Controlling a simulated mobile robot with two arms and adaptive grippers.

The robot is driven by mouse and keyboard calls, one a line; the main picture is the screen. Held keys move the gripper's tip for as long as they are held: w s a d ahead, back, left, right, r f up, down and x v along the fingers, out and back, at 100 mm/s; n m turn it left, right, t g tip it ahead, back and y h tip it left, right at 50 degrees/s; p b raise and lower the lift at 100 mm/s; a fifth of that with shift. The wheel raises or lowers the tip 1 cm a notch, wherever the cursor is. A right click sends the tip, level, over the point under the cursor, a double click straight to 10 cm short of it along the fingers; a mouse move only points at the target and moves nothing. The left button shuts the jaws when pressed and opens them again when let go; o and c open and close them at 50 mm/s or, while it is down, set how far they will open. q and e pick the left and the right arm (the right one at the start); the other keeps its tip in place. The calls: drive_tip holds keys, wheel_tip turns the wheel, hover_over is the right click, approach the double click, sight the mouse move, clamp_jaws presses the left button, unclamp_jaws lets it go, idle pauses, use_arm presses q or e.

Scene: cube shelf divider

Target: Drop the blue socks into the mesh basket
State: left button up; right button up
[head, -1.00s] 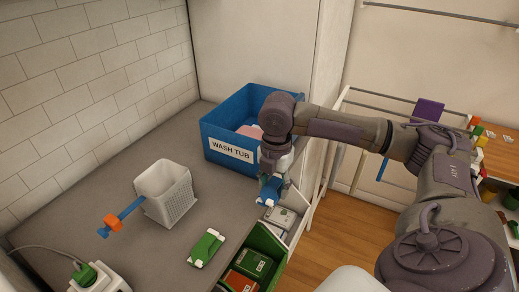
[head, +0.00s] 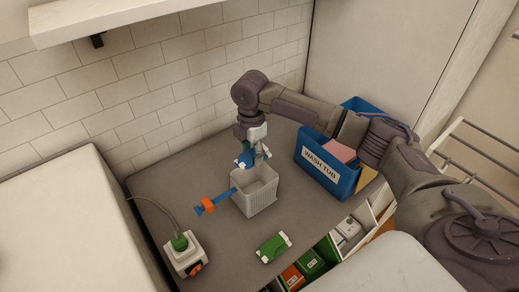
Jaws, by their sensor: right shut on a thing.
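The white mesh basket (head: 255,198) stands upright on the grey counter, near the middle of the head view. My right gripper (head: 250,156) points down over the back of the basket and is shut on the blue socks (head: 242,160). The socks are a small blue bundle with a pale patch, partly hidden by the fingers. They overlap the basket's back rim in the picture; their exact height above it is hard to tell. My left gripper is not in view.
A blue wash tub (head: 320,176) with a pink cloth stands right of the basket. A blue bar with an orange part (head: 208,206) lies at the basket's left. A green-and-white packet (head: 273,248) lies in front. A white socket box with a green plug (head: 183,252) is at front left.

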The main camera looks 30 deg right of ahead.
wheel_tip(320, 180, down, 6)
drive_tip(key=shift+s+f+b, duration=0.1)
drive_tip(key=shift+b, duration=0.3)
drive_tip(key=shift+f+b, duration=0.5)
drive_tip(key=shift+f, duration=0.3)
drive_tip(key=o, duration=1.1)
drive_tip(key=shift+r, duration=0.15)
drive_tip(key=shift+r+p, duration=1.05)
drive_tip(key=shift+r, duration=2.85)
